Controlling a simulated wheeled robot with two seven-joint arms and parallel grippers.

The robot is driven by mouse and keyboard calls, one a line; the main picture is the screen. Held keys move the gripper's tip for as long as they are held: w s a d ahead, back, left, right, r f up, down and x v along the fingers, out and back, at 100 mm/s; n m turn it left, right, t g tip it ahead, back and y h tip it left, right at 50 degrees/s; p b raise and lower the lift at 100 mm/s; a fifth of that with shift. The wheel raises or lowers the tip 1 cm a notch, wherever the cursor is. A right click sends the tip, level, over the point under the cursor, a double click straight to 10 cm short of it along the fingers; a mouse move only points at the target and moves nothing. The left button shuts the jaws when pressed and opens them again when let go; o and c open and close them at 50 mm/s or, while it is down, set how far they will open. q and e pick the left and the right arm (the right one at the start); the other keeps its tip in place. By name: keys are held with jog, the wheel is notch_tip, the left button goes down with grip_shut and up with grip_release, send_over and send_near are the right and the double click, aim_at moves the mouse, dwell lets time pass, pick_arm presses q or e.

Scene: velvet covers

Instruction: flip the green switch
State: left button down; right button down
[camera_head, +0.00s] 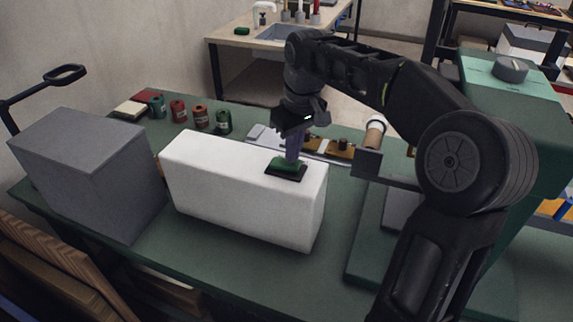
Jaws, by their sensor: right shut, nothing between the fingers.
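The green switch (289,164) sits in a dark base plate on top of a white block (245,205), near the block's right end. My right gripper (293,156) points down from above, with its shut fingertips at the switch. It looks to be touching the switch or just above it; I cannot tell which. The fingers hide part of the switch, so its tilt is not clear. The left gripper is not in view.
A grey box (85,170) stands left of the white block on the green table (180,262). Several small spools (200,117) stand behind. A large green machine (520,120) stands at the right. The table's front edge is mostly clear.

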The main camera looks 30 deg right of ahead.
jog(key=shift+f+b, duration=0.4)
jog(key=shift+f, duration=0.25)
jog(key=shift+r+p, duration=0.3)
jog(key=shift+r, duration=0.05)
notch_tip(320, 180, up, 6)
jog(key=p, duration=0.5)
jog(key=shift+r+p, duration=0.25)
jog(key=shift+p, duration=0.1)
jog(key=shift+f, duration=0.1)
